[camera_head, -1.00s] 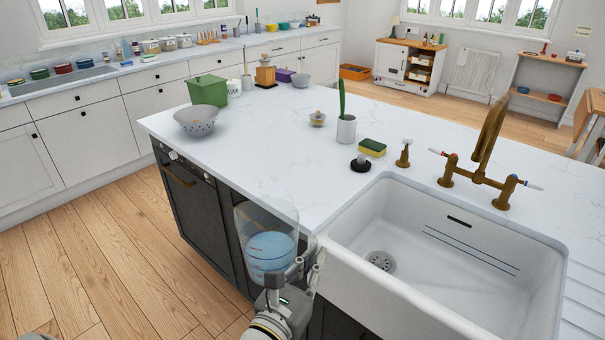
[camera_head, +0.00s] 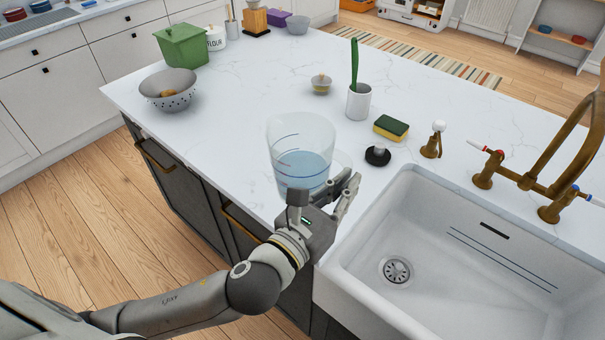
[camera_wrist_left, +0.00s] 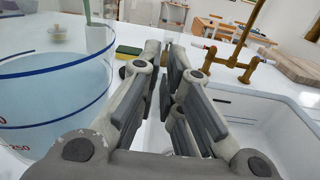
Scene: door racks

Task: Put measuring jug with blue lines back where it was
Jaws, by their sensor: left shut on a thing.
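The clear measuring jug (camera_head: 300,145) with blue lines holds pale blue liquid and stands upright at the front edge of the island counter, left of the sink. My left gripper (camera_head: 342,192) is at the jug's right side and is shut on it. In the left wrist view the jug (camera_wrist_left: 50,100) fills the left side, with blue lines and red numbers. The fingers (camera_wrist_left: 167,70) reach forward beside it, and the exact point of grip is hidden. I cannot tell whether the jug's base touches the counter. My right gripper is not in view.
The white sink (camera_head: 345,255) and brass tap (camera_head: 540,190) are at the right. A black stopper (camera_head: 377,156), sponge (camera_head: 391,127), white pot (camera_head: 359,102) and small lidded bowl (camera_head: 321,85) stand behind the jug. A colander (camera_head: 170,92) is at the left. Counter between colander and jug is clear.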

